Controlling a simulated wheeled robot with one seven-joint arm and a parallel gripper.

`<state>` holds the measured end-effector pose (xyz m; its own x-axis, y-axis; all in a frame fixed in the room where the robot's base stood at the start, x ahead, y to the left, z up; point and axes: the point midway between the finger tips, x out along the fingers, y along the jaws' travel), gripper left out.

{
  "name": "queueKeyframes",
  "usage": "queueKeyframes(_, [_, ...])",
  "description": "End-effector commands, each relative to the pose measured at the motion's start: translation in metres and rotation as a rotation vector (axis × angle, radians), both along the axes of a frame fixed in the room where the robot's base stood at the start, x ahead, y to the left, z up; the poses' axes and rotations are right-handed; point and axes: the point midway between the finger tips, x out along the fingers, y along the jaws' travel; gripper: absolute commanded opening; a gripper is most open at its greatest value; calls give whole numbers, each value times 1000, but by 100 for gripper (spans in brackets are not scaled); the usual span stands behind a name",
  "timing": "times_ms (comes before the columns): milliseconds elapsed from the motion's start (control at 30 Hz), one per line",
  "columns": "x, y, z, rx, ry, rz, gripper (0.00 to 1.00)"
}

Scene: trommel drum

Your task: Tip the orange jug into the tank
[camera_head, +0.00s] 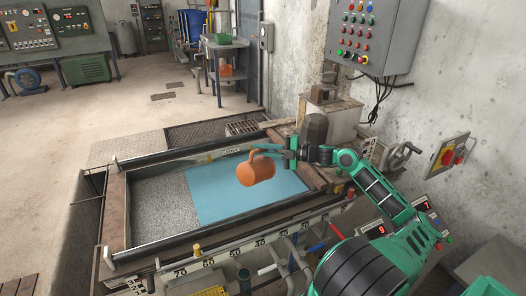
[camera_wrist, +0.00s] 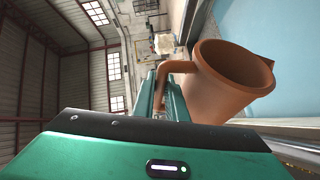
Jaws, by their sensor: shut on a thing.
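The orange jug (camera_head: 256,171) is held above the tank in the head view, tilted with its body leaning down to the left. It also shows in the wrist view (camera_wrist: 215,95), with its open mouth toward the camera and its inside looking empty. My gripper (camera_head: 281,152) is shut on the jug's handle; its green fingers also show in the wrist view (camera_wrist: 160,95). The tank (camera_head: 150,249) is a long rectangular trough below. It has grey speckled material on the left and a flat blue area on the right. The jug hangs over the blue area.
A grey control box (camera_head: 372,38) hangs on the wall at the right, above a handwheel (camera_head: 402,155). Numbered markings and fittings line the tank's near edge. A trolley (camera_head: 226,70) with a green bin stands behind. Open floor lies at the left.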

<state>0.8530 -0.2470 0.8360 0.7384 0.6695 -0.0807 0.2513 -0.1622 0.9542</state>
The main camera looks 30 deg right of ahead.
Motion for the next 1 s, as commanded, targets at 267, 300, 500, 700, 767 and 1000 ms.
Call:
queueKeyframes(267, [0, 0, 0, -1, -1, -1, 0])
queueKeyframes(300, [-1, 1, 1, -5, -1, -1, 0])
queueKeyframes(500, [-7, 17, 5, -106, -27, -3, 0])
queueKeyframes(700, [-12, 36, 10, -242, -70, -4, 0])
queueKeyframes(767, [-14, 41, 11, -282, -81, -3, 0])
queueKeyframes(1000, [-17, 54, 14, -377, -111, -7, 0])
